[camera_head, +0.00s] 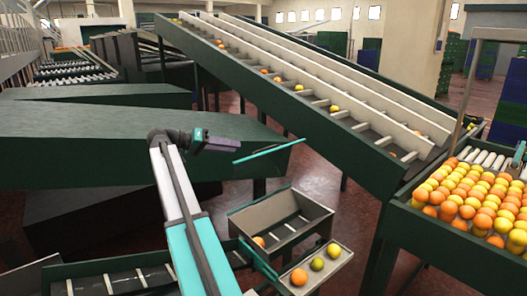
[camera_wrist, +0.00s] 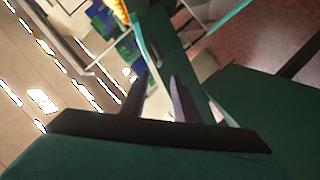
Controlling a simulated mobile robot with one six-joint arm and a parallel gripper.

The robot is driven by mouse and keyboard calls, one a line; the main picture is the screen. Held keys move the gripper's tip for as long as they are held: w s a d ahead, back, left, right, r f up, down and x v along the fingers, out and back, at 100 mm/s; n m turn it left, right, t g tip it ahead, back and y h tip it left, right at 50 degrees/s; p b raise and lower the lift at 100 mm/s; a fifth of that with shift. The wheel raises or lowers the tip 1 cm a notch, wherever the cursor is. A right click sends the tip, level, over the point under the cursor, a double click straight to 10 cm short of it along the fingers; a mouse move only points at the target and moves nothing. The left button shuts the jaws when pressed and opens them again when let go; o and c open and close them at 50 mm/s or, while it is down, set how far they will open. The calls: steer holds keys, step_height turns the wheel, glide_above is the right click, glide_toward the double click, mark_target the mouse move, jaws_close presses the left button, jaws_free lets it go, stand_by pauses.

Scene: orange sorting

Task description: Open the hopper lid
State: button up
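My gripper (camera_head: 238,146) is raised at the middle of the head view, pointing right. In the wrist view its two dark fingers (camera_wrist: 159,76) stand apart with nothing clearly held between them. A thin teal bar or panel (camera_head: 270,150), seen nearly edge-on, is just right of the fingertips; I cannot tell whether it is the hopper lid. A green panel with a small grey handle (camera_wrist: 157,62) lies beyond the fingers in the wrist view. An open-topped box (camera_head: 318,217) with slats inside, possibly the hopper, stands lower down, with an orange (camera_head: 259,241) at its left.
A small tray (camera_head: 340,257) holds three fruits in front of the box. A sloping conveyor (camera_head: 290,115) carries scattered fruit behind. A bin full of oranges and yellow fruit (camera_head: 470,200) stands at right. Large green machine panels (camera_head: 110,135) fill the left.

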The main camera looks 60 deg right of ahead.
mark_target(262, 150)
steer(key=p+x, duration=0.5)
steer(key=x, duration=0.8)
steer(key=shift+s+d, duration=0.15)
steer(key=shift+d, duration=0.1)
jaws_close()
